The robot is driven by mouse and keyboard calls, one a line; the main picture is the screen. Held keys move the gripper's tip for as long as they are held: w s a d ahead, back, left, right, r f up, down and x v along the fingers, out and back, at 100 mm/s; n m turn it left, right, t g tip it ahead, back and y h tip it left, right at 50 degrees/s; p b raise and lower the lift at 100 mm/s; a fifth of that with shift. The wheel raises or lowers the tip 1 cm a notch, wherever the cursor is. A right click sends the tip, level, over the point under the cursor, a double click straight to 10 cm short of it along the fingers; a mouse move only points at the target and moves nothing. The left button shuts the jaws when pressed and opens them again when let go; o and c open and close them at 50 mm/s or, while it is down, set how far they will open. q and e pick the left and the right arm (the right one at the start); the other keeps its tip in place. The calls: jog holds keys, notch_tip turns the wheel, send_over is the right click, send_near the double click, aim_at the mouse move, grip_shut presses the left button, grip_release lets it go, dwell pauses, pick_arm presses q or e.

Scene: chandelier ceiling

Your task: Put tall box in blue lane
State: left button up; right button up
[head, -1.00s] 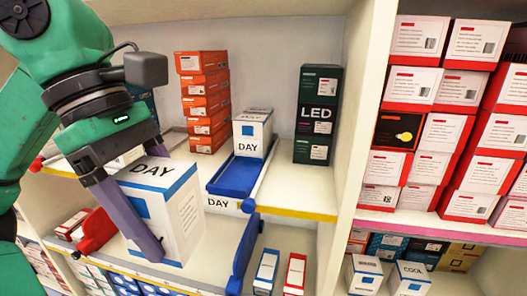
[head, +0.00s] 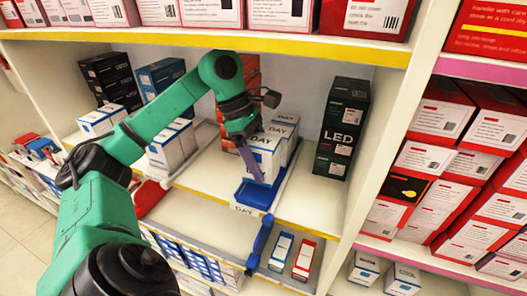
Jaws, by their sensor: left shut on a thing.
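The tall white and blue DAY box (head: 266,158) is in my left gripper (head: 252,164), whose grey-purple finger lies along its left side. It is at the front of the blue lane (head: 254,194), on the middle shelf. I cannot tell whether its base touches the lane. Another white and blue DAY box (head: 286,122) stands just behind it. My left arm reaches in from the lower left and hides part of the shelf. My right gripper is not in view.
A stack of dark green LED boxes (head: 341,130) stands right of the lane. Orange boxes (head: 251,72) are partly hidden behind my gripper. White boxes (head: 172,145) stand to the left. A shelf with a yellow edge (head: 150,36) runs above. Bare shelf (head: 312,200) lies right of the lane.

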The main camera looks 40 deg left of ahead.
aim_at(263, 173)
pick_arm(q)
jog(key=shift+w+f+b, duration=0.15)
jog(key=shift+f+b, duration=0.15)
jog(key=shift+f, duration=0.65)
jog(key=shift+w+f+b, duration=0.1)
jog(key=shift+f+b, duration=0.2)
jog(key=shift+f, duration=0.6)
jog(key=shift+f, duration=0.2)
jog(key=o, duration=1.4)
jog(key=shift+r, duration=0.1)
